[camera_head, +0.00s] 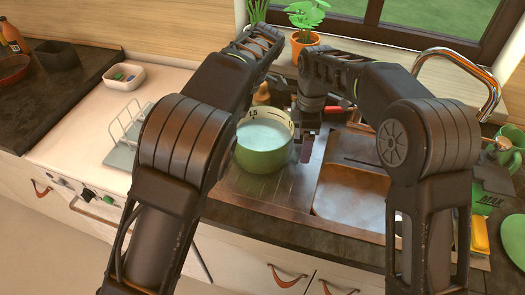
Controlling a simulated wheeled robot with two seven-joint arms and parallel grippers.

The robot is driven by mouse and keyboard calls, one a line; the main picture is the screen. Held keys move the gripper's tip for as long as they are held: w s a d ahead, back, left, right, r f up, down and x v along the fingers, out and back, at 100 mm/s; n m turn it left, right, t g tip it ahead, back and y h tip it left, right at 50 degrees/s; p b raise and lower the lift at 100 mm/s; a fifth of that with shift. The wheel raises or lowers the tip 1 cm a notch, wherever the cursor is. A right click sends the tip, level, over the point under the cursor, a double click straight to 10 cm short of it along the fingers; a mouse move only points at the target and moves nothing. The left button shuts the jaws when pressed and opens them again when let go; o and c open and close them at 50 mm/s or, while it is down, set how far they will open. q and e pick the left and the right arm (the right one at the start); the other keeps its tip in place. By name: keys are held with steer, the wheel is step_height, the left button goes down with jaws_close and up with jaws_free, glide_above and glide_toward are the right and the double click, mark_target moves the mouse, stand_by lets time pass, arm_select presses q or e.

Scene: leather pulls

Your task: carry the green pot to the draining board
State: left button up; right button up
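The green pot (262,158) is upright, with a pale inside and dark marks along its rim. It is at the draining board (245,192), left of the sink basin; I cannot tell whether it rests on the board or hangs just above it. My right gripper (305,148) points down at the pot's right side, close to the rim. Its fingertips are small and dark, and whether they grip the pot or a handle is unclear. My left arm passes over the pot's left side, and its gripper is hidden.
The sink basin (348,198) lies right of the pot, with a curved tap (470,62) behind it. A potted plant (304,42) stands on the sill. A dish rack (128,128) and a white tub (124,77) stand on the left counter. A yellow sponge (480,235) is at right.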

arm_select(q)
steer(key=shift+d+r, duration=0.25)
steer(key=shift+r, duration=0.3)
arm_select(e)
step_height(320, 180, up, 8)
steer(key=shift+f, duration=0.25)
stand_by(0.6)
